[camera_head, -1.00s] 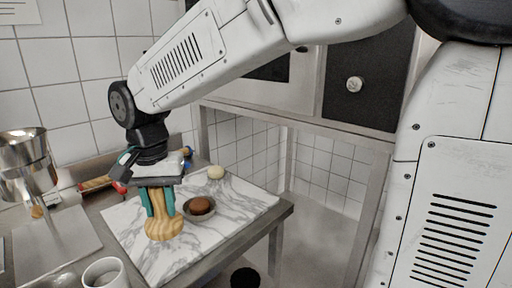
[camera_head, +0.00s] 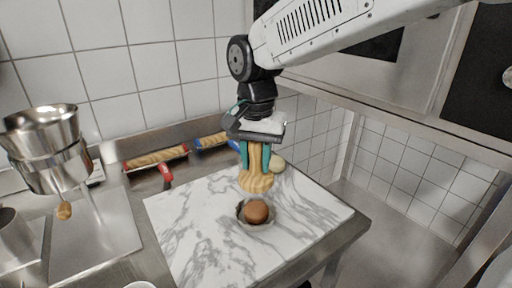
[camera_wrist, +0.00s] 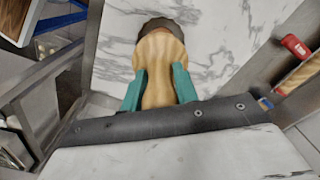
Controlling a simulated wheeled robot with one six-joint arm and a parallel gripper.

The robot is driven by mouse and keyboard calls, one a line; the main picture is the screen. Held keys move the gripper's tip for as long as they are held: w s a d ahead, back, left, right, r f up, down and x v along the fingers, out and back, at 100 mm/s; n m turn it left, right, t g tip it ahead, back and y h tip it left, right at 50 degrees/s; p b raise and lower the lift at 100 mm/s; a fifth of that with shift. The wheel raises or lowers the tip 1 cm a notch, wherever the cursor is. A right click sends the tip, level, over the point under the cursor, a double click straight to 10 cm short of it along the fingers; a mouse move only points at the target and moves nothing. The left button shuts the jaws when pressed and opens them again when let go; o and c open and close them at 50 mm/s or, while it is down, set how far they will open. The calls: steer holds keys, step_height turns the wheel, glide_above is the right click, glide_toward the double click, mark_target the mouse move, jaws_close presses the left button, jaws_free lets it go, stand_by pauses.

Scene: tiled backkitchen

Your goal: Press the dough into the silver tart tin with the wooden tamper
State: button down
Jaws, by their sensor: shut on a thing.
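My gripper (camera_head: 256,162) is shut on the wooden tamper (camera_head: 257,180), teal fingers on either side of its neck. The tamper hangs roughly upright, its wide end down. In the head view it shows just above the brown dough (camera_head: 257,211), with a small gap between them in the picture. The dough is a rounded lump inside the small silver tart tin (camera_head: 243,216) on the marble board. In the wrist view the tamper (camera_wrist: 158,62) shows between the fingers (camera_wrist: 158,88), and it hides most of the tin (camera_wrist: 160,22) behind it.
The marble board (camera_head: 193,238) lies on a steel table. Rolling pins with red (camera_head: 156,158) and blue (camera_head: 211,141) handles lie along the back. A metal funnel-like vessel (camera_head: 50,170) stands at left. The board's front is clear.

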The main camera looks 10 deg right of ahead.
mark_target(256, 173)
steer(key=shift+w+a+f, duration=0.1)
steer(key=shift+w+f, duration=0.05)
steer(key=shift+a+f, duration=0.1)
steer(key=shift+f, duration=0.15)
steer(key=f, duration=0.3)
steer(key=shift+w+d+f, duration=0.1)
steer(key=shift+d+f, duration=0.1)
steer(key=shift+d, duration=0.1)
steer(key=shift+f, duration=1.55)
steer(key=shift+f, duration=1.75)
stand_by(1.0)
stand_by(0.4)
steer(key=shift+r, duration=4.55)
